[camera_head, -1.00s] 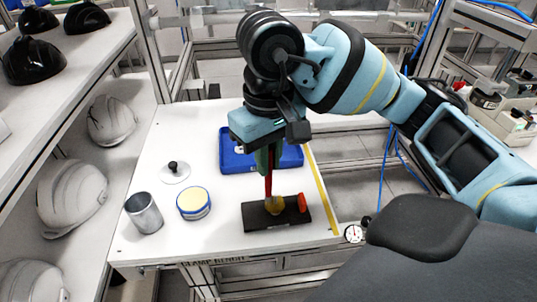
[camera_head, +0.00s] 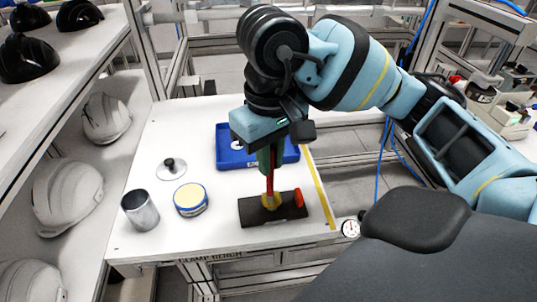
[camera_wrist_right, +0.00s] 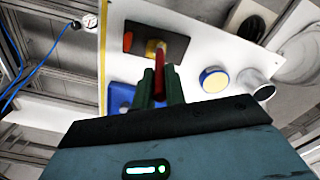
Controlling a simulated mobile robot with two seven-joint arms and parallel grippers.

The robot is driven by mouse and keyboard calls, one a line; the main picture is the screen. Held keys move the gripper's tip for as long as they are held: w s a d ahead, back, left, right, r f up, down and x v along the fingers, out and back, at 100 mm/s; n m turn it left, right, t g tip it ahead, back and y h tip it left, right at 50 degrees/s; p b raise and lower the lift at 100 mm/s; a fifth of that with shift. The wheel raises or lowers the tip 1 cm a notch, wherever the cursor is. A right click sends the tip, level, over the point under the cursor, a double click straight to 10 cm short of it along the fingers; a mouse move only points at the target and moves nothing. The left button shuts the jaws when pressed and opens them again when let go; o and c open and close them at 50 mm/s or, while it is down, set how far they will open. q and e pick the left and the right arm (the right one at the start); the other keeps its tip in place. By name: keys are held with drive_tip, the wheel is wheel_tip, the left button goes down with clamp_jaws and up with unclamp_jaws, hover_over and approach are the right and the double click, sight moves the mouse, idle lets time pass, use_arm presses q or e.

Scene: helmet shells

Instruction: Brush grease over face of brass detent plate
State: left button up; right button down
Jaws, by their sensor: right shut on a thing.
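My right gripper (camera_head: 270,158) is shut on a brush with a red handle (camera_head: 269,183) and holds it upright, tip down, over a dark fixture block (camera_head: 251,213). A brass-yellow piece, apparently the brass detent plate (camera_head: 272,201), sits on the block at the brush's lower end. I cannot tell whether the bristles touch it; the bristles are not distinct. In the right wrist view the green fingers (camera_wrist_right: 159,85) grip the red handle (camera_wrist_right: 161,60), which points at the yellow piece (camera_wrist_right: 152,46). A round blue tin with a pale yellow top (camera_head: 190,198) stands left of the block. My left gripper is not in view.
An orange-red part (camera_head: 299,198) sticks up at the block's right end. A metal cup (camera_head: 140,211) and a disc with a black knob (camera_head: 171,168) stand at left on the white bench. A blue tray (camera_head: 229,151) lies behind the gripper. Bench space between tin and tray is clear.

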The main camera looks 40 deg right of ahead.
drive_tip(key=shift+s+d, duration=0.15)
drive_tip(key=shift+s, duration=0.05)
drive_tip(key=shift+s+d, duration=0.1)
drive_tip(key=shift+d, duration=0.55)
idle(0.4)
drive_tip(key=shift+w+d, duration=0.3)
drive_tip(key=shift+w, duration=0.05)
drive_tip(key=shift+w+b, duration=0.3)
idle(0.5)
drive_tip(key=shift+w, duration=0.35)
drive_tip(key=shift+w+a, duration=0.2)
drive_tip(key=shift+a, duration=0.2)
